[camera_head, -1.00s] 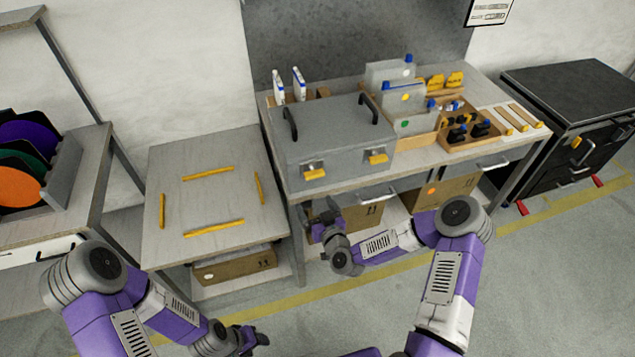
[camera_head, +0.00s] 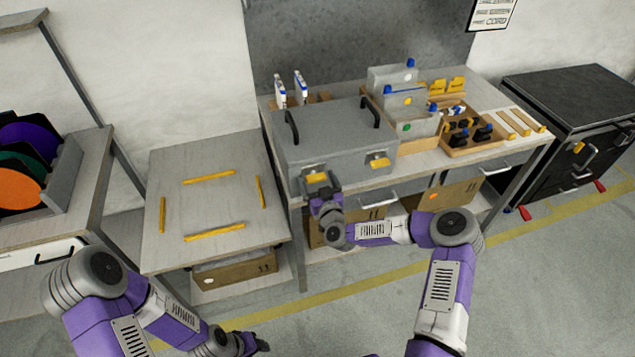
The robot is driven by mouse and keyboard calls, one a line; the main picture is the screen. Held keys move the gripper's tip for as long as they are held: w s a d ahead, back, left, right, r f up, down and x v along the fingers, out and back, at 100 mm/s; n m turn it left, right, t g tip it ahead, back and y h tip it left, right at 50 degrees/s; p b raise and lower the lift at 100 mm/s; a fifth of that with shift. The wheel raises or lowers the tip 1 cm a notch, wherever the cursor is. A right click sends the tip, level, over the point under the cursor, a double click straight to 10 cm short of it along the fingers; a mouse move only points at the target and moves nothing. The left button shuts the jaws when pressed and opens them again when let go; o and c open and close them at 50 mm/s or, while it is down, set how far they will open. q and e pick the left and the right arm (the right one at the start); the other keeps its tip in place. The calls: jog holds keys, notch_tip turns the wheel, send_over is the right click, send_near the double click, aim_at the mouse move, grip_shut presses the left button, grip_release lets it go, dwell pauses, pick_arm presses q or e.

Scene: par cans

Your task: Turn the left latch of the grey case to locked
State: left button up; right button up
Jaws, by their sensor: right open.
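The grey case (camera_head: 345,135) stands closed on the workbench, with two black handles on its top. Its left latch (camera_head: 316,178) is yellow and sits low on the front face; my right gripper partly covers its lower part. Its right latch (camera_head: 378,163) is also yellow and is in full view. My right gripper (camera_head: 320,194) is open, just in front of and below the left latch; I cannot tell whether it touches it. My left gripper (camera_head: 258,343) is low at the bottom of the view, away from the case, and its fingers are too small to read.
The workbench (camera_head: 420,163) also carries grey bins (camera_head: 405,105) and a wooden tray (camera_head: 470,145) right of the case. A lower table (camera_head: 210,215) with yellow strips stands to the left. A black cabinet (camera_head: 570,95) stands at the right.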

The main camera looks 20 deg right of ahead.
jog(key=shift+c, duration=0.4)
jog(key=c, duration=1)
jog(key=shift+o, duration=0.2)
jog(key=shift+m+b, duration=5.45)
jog(key=shift+m, duration=3.45)
